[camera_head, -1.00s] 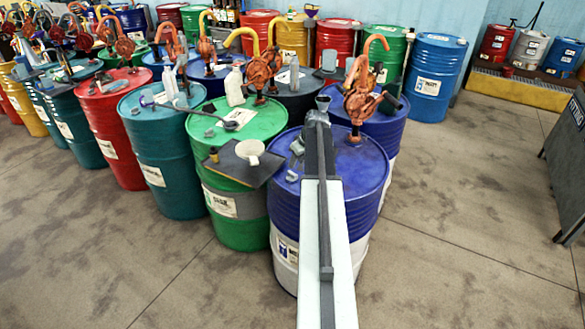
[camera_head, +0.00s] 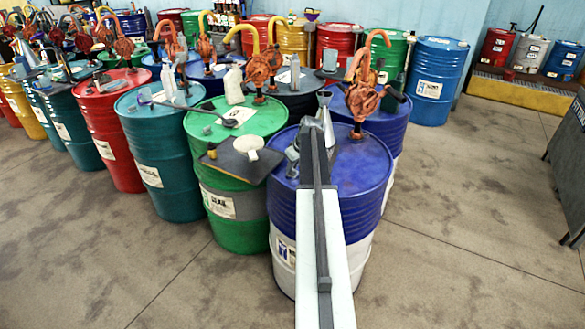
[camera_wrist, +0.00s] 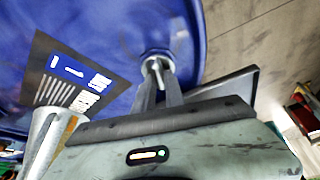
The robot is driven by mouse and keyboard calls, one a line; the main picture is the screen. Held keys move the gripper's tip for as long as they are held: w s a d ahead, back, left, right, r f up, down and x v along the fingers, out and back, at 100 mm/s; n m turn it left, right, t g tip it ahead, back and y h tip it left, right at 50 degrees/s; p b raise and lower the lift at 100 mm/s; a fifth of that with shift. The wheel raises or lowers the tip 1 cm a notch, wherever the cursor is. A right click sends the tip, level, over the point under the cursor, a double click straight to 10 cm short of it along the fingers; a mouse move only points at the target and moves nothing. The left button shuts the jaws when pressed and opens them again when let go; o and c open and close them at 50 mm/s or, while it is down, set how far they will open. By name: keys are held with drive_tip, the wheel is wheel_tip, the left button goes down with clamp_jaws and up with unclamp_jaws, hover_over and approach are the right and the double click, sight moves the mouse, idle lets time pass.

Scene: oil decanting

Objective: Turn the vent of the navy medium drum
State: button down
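The navy drum (camera_head: 366,170), with a white lower half, stands front centre in the head view. Its blue top (camera_wrist: 120,22) fills the upper left of the wrist view. A small silver vent (camera_wrist: 157,64) sits in a round recess there. My gripper (camera_wrist: 158,78) has its two dark fingers reaching to the vent, one on each side. A thin pale part of the vent shows between the tips. Whether the fingers press on it cannot be told. In the head view my arm covers the fingertips and vent.
A silver funnel (camera_head: 326,118) stands on the drum, close to my gripper in the wrist view (camera_wrist: 42,145). A dark card with print (camera_wrist: 72,85) lies there too. An orange pump (camera_head: 362,98) rises behind. A green drum (camera_head: 238,232) stands left. Floor is clear right.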

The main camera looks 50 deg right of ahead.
drive_tip(key=shift+m, duration=0.4)
drive_tip(key=m+h, duration=0.1)
drive_tip(key=m, duration=0.3)
drive_tip(key=shift+a+g+h, duration=0.15)
drive_tip(key=shift+g+h, duration=0.15)
drive_tip(key=shift+h, duration=0.1)
drive_tip(key=m+g+h, duration=0.1)
drive_tip(key=m, duration=0.3)
drive_tip(key=shift+w+m, duration=0.1)
drive_tip(key=shift+m, duration=0.2)
drive_tip(key=m, duration=0.2)
drive_tip(key=m+g+h, duration=0.1)
drive_tip(key=m, duration=0.1)
drive_tip(key=shift+g, duration=0.3)
drive_tip(key=shift+m+g, duration=0.8)
drive_tip(key=shift+m, duration=1.4)
drive_tip(key=c, duration=1.4)
unclamp_jaws()
